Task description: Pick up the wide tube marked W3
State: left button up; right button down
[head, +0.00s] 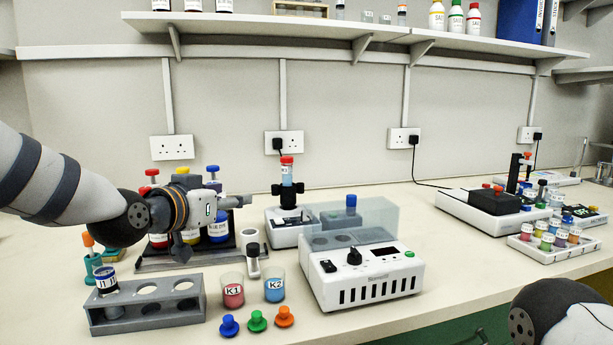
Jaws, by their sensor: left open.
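No W3 marking is legible in the head view. A wide tube (106,281) with a dark top and a white label, too small to read surely, stands in the left hole of the grey rack (155,319) at the front left. A red-capped tube (287,175) with blue contents stands upright in a dark holder on a white device at the back middle. My left gripper (214,228) is open and empty, above and behind the rack, in front of the dye bottles, which it partly hides. My right gripper is out of view; only part of that arm shows at lower right.
Cups K1 (232,291) and K2 (274,286) stand right of the rack, with blue, green and orange caps (257,321) before them. A white box device (362,279) stands at the middle. Several coloured vials stand in a rack (548,253) at right.

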aim_at(286, 169)
jog(key=i+l, duration=0.25)
jog(key=i, duration=0.2)
jog(key=i+l, duration=0.25)
jog(key=i, duration=0.15)
